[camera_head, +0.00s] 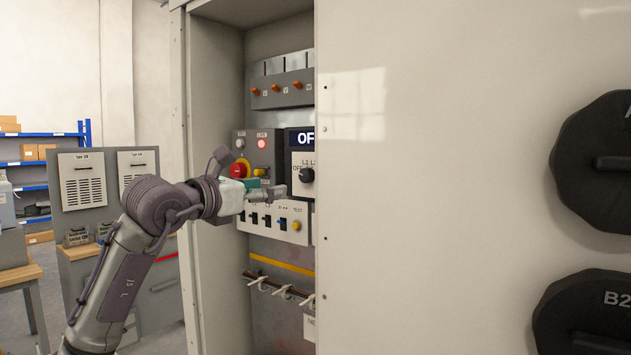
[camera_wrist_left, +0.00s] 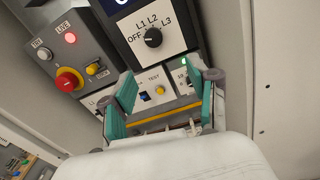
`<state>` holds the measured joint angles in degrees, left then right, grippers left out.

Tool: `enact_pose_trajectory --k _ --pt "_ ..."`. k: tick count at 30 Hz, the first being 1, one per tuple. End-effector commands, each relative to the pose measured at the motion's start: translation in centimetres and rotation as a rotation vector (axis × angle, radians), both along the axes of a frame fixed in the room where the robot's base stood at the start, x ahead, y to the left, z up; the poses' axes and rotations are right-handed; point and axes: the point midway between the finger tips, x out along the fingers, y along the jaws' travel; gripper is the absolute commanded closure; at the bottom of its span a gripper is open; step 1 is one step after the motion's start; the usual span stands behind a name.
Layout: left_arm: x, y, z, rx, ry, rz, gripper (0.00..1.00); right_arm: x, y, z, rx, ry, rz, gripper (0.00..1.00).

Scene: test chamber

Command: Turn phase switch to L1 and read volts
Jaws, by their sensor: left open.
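The phase switch is a black round knob (camera_head: 306,175) on a white plate inside the open cabinet. It also shows in the left wrist view (camera_wrist_left: 153,38), with OFF, L1, L2 and L3 printed around it. I cannot tell surely where it points. My left gripper (camera_head: 277,191) is open and empty, just left of and below the knob. Its teal-padded fingers (camera_wrist_left: 163,77) stand apart, below the knob in the wrist view.
Left of the switch is a grey panel with a red emergency button (camera_head: 237,170) and a lit red lamp (camera_head: 262,143). A white panel with a yellow TEST button (camera_head: 296,226) lies below. The cabinet's front panel (camera_head: 430,200) closes off the right.

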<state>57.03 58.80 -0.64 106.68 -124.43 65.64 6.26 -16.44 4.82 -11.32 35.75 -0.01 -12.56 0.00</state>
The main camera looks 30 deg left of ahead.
Motion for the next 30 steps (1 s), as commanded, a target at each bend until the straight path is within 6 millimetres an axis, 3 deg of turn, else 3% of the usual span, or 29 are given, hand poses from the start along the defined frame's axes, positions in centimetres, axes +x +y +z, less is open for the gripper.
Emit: enact_pose_trajectory --k 5,15,22,30 --pt "0.8 0.3 1.0 0.02 -0.011 0.026 0.4 0.8 0.4 0.9 0.004 -0.01 0.0 0.6" --pt "7.8 -0.2 1.1 0.016 -0.008 0.022 0.4 -3.0 0.9 4.2 0.009 0.043 0.003 0.6" --pt "11.7 -0.3 0.9 0.016 -0.01 0.023 0.4 -1.4 0.7 6.0 0.008 0.02 0.003 0.6" --pt "13.2 -0.3 0.6 0.019 -0.011 0.023 0.4 -0.5 0.3 6.5 0.004 0.006 0.0 0.6"
